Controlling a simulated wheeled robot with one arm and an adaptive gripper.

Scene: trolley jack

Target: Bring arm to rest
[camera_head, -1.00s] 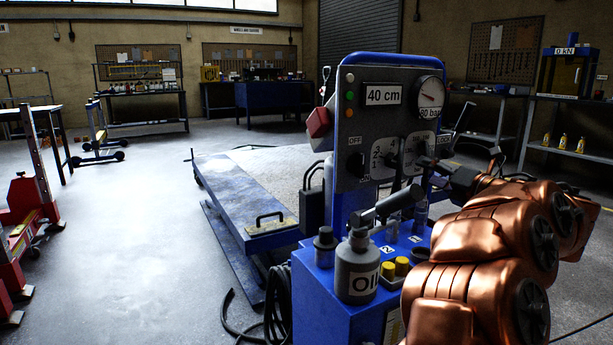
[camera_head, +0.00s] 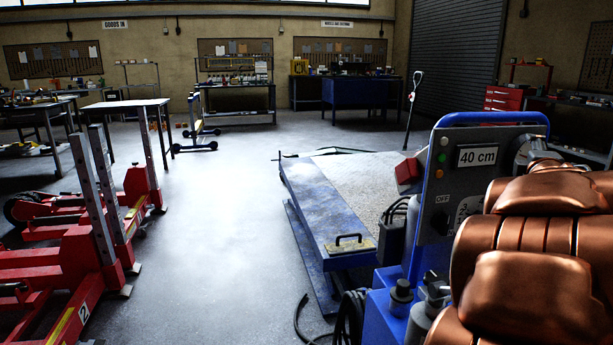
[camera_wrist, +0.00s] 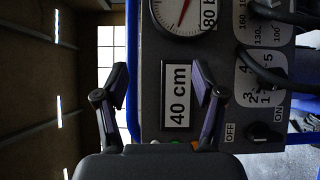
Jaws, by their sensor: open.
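My gripper (camera_wrist: 160,80) is open and empty in the wrist view, its two dark fingers spread apart. The grey control panel (camera_wrist: 215,65) fills the middle of that view, turned on its side. Its 40 cm display (camera_wrist: 177,96) shows beside the right finger; the distance between them is unclear. A round gauge (camera_wrist: 183,14) and an OFF/ON switch (camera_wrist: 264,131) also show. In the head view my copper arm covers the right side of the panel (camera_head: 440,212); my gripper is hidden or out of frame there.
The panel stands on a blue cabinet (camera_head: 383,318) with bottles on it. A blue lift platform (camera_head: 322,215) lies left of it. Red jacks (camera_head: 75,250) stand at the left. A blue workbench (camera_head: 357,93) is at the back. Bare floor (camera_head: 220,240) lies between jacks and platform.

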